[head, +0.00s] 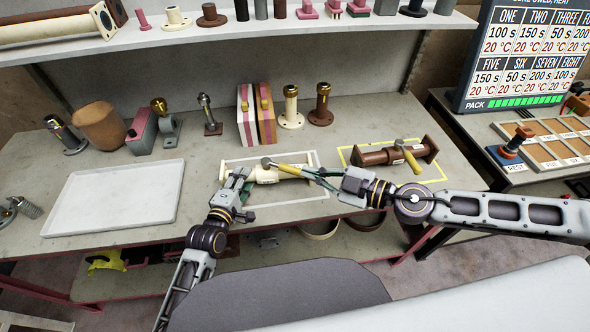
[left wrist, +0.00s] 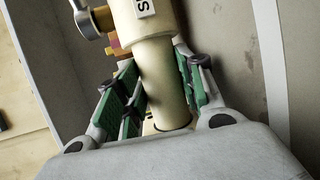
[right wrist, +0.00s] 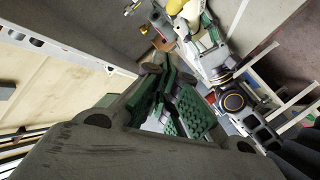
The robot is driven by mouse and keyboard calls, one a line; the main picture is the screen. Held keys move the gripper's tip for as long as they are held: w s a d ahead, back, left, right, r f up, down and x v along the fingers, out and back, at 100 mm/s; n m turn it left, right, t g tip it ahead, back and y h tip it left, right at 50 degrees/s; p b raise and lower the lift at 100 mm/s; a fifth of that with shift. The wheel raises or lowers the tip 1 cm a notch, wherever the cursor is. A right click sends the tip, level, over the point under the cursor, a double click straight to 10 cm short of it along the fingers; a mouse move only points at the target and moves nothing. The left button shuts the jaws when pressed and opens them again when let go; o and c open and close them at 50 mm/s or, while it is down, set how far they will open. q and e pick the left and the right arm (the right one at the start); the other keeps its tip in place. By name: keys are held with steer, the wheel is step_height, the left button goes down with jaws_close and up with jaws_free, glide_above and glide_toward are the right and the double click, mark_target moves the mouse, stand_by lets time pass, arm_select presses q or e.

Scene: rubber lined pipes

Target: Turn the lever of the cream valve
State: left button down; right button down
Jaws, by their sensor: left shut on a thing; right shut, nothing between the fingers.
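The cream valve (head: 262,175) lies on the bench inside a white outlined rectangle. Its lever (head: 288,167) has a grey pivot and a yellow handle, and points right in the head view. My left gripper (head: 238,180) is shut on the cream pipe at the valve's left end; the left wrist view shows the pipe (left wrist: 155,70) between the green pads. My right gripper (head: 318,176) is shut and empty beside the lever's handle end. I cannot tell whether it touches the handle. The right wrist view shows its closed green fingers (right wrist: 172,95).
A brown valve (head: 385,155) with a yellow lever lies in a yellow outline to the right. A white tray (head: 115,200) lies at left. Flanged posts, pink and cream blocks (head: 257,115) and a brown cup (head: 100,127) stand behind. A shelf (head: 230,37) overhangs the back.

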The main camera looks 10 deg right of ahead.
mark_target(300, 170)
steer(key=w+a+f, duration=0.3)
steer(key=w+f, duration=0.1)
steer(key=w, duration=0.1)
steer(key=shift+w+a+f, duration=0.3)
steer(key=shift+w+a, duration=0.05)
steer(key=shift+a, duration=0.05)
stand_by(1.8)
steer(key=shift+w+n+g+y, duration=0.3)
steer(key=shift+n+g+y, duration=0.1)
steer(key=shift+g, duration=0.1)
stand_by(1.1)
steer(key=shift+w+d+f+n+g+y, duration=0.2)
steer(key=shift+w+d+n+g+y, duration=0.25)
steer(key=shift+d+n+g, duration=0.2)
stand_by(0.9)
steer(key=shift+w+g, duration=0.2)
steer(key=shift+g, duration=0.15)
steer(key=shift+w+d+n, duration=0.15)
steer(key=shift+d+n, duration=0.05)
steer(key=shift+n, duration=0.15)
steer(key=shift+w+d+r+g+y, duration=0.15)
steer(key=shift+w+d, duration=0.15)
steer(key=shift+w, duration=0.4)
steer(key=shift+w+d+g+y, duration=0.15)
steer(key=shift+w+d, duration=0.15)
steer(key=shift+w, duration=0.35)
